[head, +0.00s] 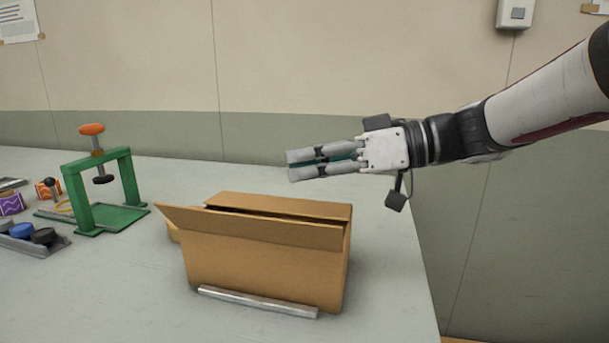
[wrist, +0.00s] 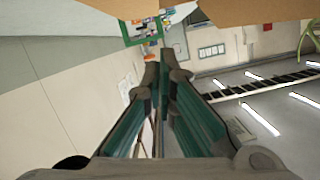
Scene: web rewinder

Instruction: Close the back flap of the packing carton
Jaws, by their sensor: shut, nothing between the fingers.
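The packing carton (head: 262,272) stands open-topped on the table, its long side facing the head camera. Its near flap (head: 250,229) tilts up along the near edge and sticks out to the left. The back flap (head: 285,205) shows behind it as a brown panel along the far side, with a dark gap between them. I cannot tell its exact angle. My gripper (head: 292,165) is shut and empty, pointing left above and behind the carton, apart from it. In the wrist view, brown cardboard (wrist: 245,10) crosses the top edge, beyond the shut fingers (wrist: 163,68).
A metal bar (head: 257,302) lies along the carton's near base. A green press frame (head: 97,190) with an orange knob stands to the left. A tray with dark and blue round pieces (head: 30,238) and small boxes (head: 11,204) lie further left. The table (head: 395,285) is clear right of the carton.

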